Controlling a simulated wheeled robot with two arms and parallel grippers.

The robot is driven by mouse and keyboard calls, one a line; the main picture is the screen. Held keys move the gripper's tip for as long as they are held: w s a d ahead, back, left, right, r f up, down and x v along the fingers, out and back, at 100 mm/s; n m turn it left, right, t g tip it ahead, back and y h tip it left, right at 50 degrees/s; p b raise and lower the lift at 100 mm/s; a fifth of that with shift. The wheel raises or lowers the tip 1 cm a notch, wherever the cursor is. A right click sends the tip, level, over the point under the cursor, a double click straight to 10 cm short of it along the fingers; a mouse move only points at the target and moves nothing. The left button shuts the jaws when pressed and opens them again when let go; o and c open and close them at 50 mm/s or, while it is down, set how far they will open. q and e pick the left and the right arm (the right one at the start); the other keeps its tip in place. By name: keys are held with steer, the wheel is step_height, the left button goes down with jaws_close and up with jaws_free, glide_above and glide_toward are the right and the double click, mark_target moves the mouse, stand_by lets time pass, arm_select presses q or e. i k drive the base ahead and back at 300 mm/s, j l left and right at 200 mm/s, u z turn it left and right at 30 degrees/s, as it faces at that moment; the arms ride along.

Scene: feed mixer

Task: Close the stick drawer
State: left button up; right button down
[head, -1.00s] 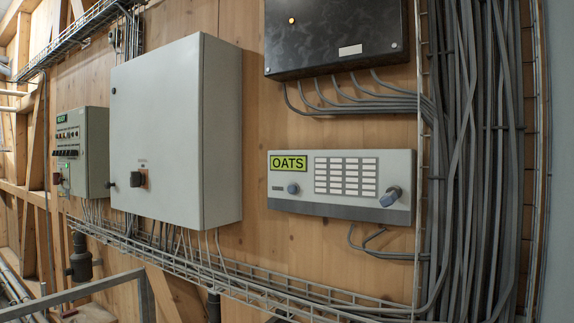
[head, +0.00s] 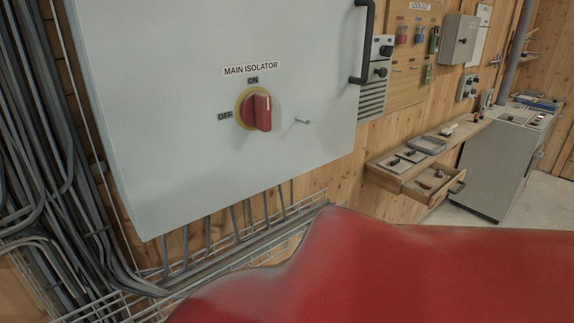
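A wooden drawer (head: 432,186) stands pulled out under a wall shelf in the right half of the head view. It has a dark handle on its front, and small dark items lie inside it. I cannot tell whether this is the stick drawer, as no label on it is readable. Neither of my grippers shows in the view.
A large grey cabinet with a red main isolator switch (head: 256,110) fills the left and middle. A red surface (head: 400,275) covers the lower foreground. The shelf (head: 455,133) carries trays. A grey machine (head: 500,160) stands right of the drawer, with pale floor around it.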

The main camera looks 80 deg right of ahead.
mark_target(451, 177)
steer(key=z, duration=3.85)
steer(key=i+l+u, duration=0.45)
steer(key=i+l, duration=0.25)
steer(key=i+l+u, duration=0.2)
steer(key=i+l, duration=0.2)
steer(key=i+l+u, duration=0.2)
steer(key=l, duration=0.3)
steer(key=i+l+u, duration=0.25)
steer(key=l, duration=0.3)
steer(key=i, duration=0.1)
